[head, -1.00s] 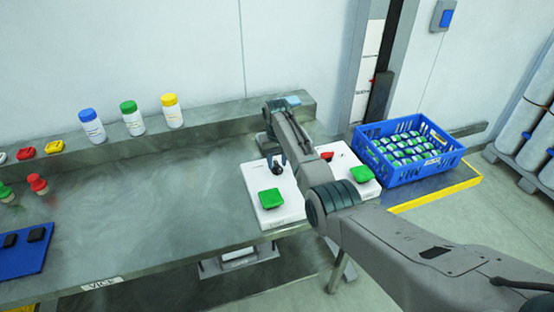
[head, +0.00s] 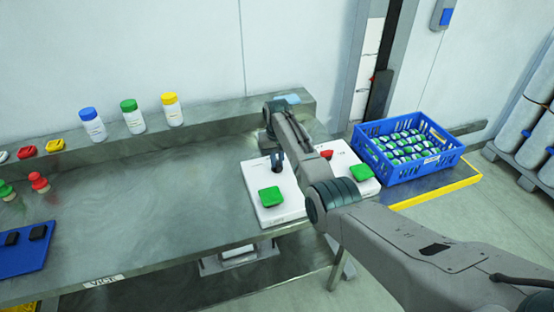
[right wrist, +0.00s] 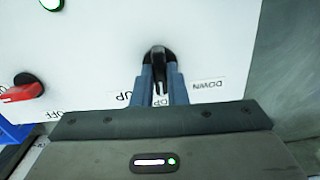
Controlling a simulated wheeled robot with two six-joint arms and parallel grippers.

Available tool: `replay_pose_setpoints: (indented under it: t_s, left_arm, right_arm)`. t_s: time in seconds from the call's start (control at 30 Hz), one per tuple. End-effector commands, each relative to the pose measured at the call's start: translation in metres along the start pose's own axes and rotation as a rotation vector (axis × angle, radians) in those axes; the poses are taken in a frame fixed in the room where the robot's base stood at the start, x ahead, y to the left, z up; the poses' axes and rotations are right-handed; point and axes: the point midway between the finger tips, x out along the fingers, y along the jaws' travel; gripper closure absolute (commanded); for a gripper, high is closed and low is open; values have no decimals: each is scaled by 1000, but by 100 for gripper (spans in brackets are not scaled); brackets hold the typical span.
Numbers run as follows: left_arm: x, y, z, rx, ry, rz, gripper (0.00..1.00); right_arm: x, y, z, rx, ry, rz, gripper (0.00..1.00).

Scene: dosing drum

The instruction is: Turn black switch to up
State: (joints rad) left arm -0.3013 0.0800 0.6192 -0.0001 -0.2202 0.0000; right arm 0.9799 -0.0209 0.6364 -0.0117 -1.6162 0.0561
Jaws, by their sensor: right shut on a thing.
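The black switch (right wrist: 154,56) sits on a white panel (right wrist: 205,45). In the right wrist view its handle points down the picture, at a middle label ending in "OP", between the UP label on the left and the DOWN label on the right. My right gripper (right wrist: 159,88) is shut on the black switch, one blue-grey finger on each side of the handle. In the head view my right gripper (head: 277,165) reaches down to the white panel (head: 290,207), and the switch is mostly hidden by the fingers. My left gripper is not in view.
A green button (head: 271,196) sits just in front of the switch. A red switch (head: 327,155) and another green button (head: 361,172) are to the right, partly behind my arm. A blue crate (head: 408,150) stands farther right.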

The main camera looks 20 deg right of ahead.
Motion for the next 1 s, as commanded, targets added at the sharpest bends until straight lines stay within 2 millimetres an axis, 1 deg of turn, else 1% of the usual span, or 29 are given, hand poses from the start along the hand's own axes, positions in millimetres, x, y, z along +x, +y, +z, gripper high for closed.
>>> replay_pose_setpoints:
  t_s: [0.3,0.7,1.0]
  left_arm:
    - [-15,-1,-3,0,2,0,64]
    - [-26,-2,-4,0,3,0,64]
    - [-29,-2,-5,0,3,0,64]
  right_arm:
    - [-3,0,0,236,-2,0,100]
    - [-2,0,0,554,-1,0,100]
    - [-1,0,0,689,0,0,100]
